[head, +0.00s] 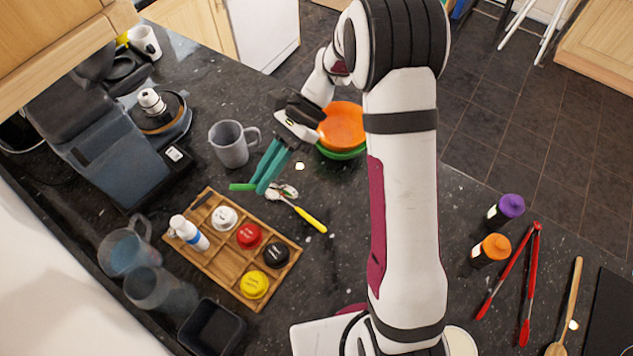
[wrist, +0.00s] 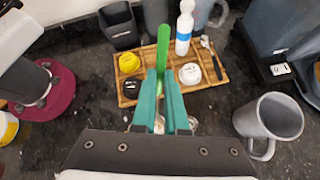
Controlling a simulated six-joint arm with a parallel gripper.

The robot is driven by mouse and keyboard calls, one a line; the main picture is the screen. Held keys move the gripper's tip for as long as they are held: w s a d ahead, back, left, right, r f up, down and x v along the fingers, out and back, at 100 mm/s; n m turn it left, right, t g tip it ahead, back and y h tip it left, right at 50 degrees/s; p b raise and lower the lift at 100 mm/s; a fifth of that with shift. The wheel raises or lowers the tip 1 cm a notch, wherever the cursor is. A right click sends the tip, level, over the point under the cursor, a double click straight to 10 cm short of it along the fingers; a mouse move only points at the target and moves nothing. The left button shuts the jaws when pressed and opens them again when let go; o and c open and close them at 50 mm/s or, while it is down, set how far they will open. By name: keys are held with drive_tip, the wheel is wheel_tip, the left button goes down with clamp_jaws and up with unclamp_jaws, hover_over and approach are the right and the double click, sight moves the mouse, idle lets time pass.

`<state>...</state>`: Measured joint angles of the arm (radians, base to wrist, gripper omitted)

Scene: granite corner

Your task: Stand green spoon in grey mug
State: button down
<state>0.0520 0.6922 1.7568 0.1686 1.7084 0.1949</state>
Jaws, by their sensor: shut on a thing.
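The grey mug (head: 229,147) stands upright on the dark counter, with its opening up and its handle toward the right. It also shows at the right of the wrist view (wrist: 268,117). My gripper (head: 264,183), with teal fingers, is low over the counter, to the right of and nearer than the mug. It is shut on the green spoon (head: 240,187), whose green handle sticks out past the fingertips on the left. In the wrist view my gripper (wrist: 161,78) has the green handle (wrist: 163,48) between its fingers, pointing toward the wooden tray. The spoon's metal end is mostly hidden by the fingers.
A yellow-handled spoon (head: 311,218) lies just right of my fingertips. The wooden tray (head: 221,264) of several lidded pots and a white bottle (head: 189,233) is in front. Orange and green bowls (head: 342,127) stand behind right; a coffee machine (head: 105,150) stands left.

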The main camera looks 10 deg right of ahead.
drive_tip(key=w+a+r+m+t+y, duration=0.3)
drive_tip(key=w+r+m+t, duration=0.3)
drive_tip(key=w+t, duration=0.2)
drive_tip(key=w+a+r+m+t+y, duration=0.3)
drive_tip(key=w+r+m+t, duration=0.3)
drive_tip(key=w+t, duration=0.2)
wheel_tip(320, 180, down, 12)
drive_tip(key=shift+f, duration=0.15)
drive_tip(key=shift+w, duration=0.1)
drive_tip(key=c, duration=0.9)
unclamp_jaws()
drive_tip(key=shift+o, duration=0.2)
drive_tip(key=v, duration=1.5)
drive_tip(key=shift+s+d+f, duration=0.2)
drive_tip(key=shift+d+f, duration=0.05)
drive_tip(key=shift+d, duration=0.1)
